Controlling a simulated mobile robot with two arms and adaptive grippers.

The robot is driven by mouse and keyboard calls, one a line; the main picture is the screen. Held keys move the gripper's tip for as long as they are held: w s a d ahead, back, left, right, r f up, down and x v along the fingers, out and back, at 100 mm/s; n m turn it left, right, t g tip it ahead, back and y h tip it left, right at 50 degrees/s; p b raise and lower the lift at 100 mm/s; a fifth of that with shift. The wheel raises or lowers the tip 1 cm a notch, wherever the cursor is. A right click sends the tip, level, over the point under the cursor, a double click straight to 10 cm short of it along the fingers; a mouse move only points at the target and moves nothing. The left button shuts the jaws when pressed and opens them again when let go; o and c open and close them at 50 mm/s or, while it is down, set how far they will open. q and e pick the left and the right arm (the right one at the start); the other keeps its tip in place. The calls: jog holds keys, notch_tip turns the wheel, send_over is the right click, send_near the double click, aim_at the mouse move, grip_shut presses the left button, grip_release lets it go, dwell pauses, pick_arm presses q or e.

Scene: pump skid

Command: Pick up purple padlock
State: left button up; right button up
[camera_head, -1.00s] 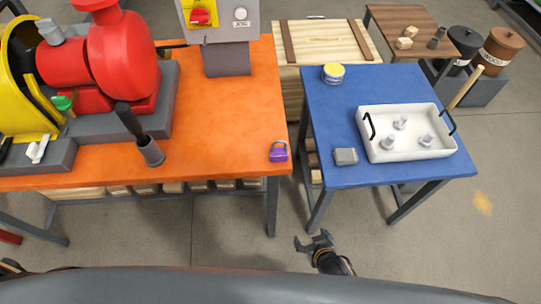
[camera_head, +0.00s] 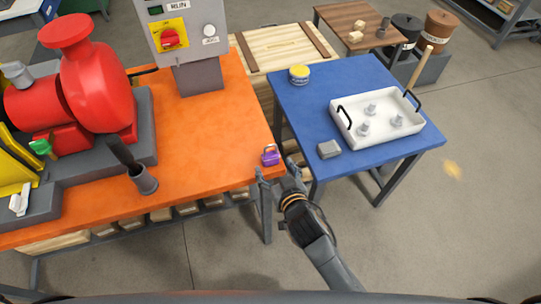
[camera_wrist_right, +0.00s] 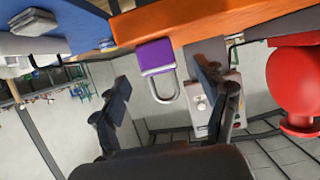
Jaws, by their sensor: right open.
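The purple padlock (camera_head: 270,156) sits at the front right corner of the orange table (camera_head: 205,135), its shackle up. My right gripper (camera_head: 274,172) is open, just in front of that corner, with its fingers pointing at the padlock. In the right wrist view the padlock (camera_wrist_right: 156,58) shows its purple body and grey shackle. It lies ahead of the gap between my open fingers (camera_wrist_right: 172,95), not clearly touching either. My left gripper is not in view.
A blue table (camera_head: 300,108) stands to the right with a white tray (camera_head: 385,135), a grey block (camera_head: 329,149) and a yellow-topped tin (camera_head: 299,74). A red pump (camera_head: 95,85) and a dark cylinder (camera_head: 143,180) stand on the orange table, left of the padlock.

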aim_at(272, 158)
jog(key=shift+x, duration=0.8)
jog(key=shift+w+f, duration=0.1)
jog(key=shift+w, duration=0.25)
jog(key=shift+p+x, duration=0.5)
jog(key=shift+x, duration=1.6)
jog(key=shift+d+f, duration=0.1)
jog(key=shift+f, duration=0.05)
jog(key=c, duration=1.4)
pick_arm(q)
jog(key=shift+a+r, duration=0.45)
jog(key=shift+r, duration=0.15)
pick_arm(e)
jog(key=shift+o, duration=0.2)
jog(key=shift+r, duration=0.6)
pick_arm(q)
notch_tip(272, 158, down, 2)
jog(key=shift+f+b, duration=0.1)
jog(key=shift+b, duration=1)
pick_arm(e)
jog(key=s+d+r, duration=0.6)
jog(key=s+r, duration=0.6)
jog(key=shift+s, duration=0.4)
